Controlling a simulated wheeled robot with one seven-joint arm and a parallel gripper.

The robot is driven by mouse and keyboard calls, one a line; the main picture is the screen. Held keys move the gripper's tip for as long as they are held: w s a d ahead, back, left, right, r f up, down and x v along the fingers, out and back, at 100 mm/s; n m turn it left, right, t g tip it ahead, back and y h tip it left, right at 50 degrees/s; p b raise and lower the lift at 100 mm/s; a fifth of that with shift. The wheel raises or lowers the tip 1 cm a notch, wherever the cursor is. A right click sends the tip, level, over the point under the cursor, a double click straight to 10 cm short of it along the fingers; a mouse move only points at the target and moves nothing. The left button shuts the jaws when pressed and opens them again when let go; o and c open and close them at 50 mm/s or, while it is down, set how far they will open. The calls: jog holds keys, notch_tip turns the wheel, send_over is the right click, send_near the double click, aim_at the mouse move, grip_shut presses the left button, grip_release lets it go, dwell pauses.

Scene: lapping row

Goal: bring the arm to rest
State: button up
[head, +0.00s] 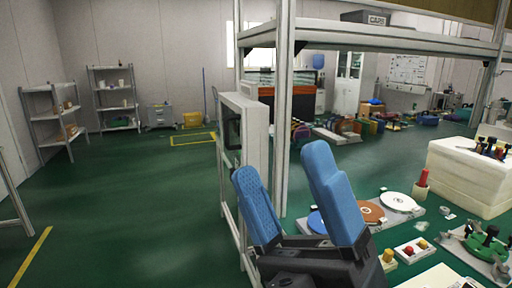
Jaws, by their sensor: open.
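My gripper (284,172) is in the lower middle of the head view, with its two blue pads pointing up. The pads stand apart and nothing shows between them, so it is open and empty. It appears in front of a grey metal post and a light panel frame. The lower part of my arm runs out of the bottom of the picture.
Close on the right is a bench with discs (398,201), a button box (411,250), a green-knobbed fixture (489,240) and a white block (470,170). A metal post (283,110) rises behind my gripper. Green floor (120,200) lies clear at left, before shelves (113,98).

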jog(key=s+d+f+m+t+h, duration=0.1)
jog(key=s+d+f+m+h, duration=0.4)
jog(key=f+m+h, duration=0.55)
jog(key=s+d+f+m+t+h, duration=0.1)
jog(key=s+d+f+m+h, duration=0.4)
jog(key=f+m+h, duration=0.55)
jog(key=s+d+f+m+g, duration=0.3)
jog(key=s+d, duration=0.1)
jog(key=s, duration=0.4)
jog(key=s+d+f+m+g+h, duration=0.1)
jog(key=s+d+f+m+g, duration=0.2)
jog(key=s, duration=0.5)
jog(key=shift+s+d+f+g, duration=0.3)
jog(key=shift+d+f+g, duration=0.25)
jog(key=shift+d, duration=0.5)
jog(key=shift+r, duration=0.1)
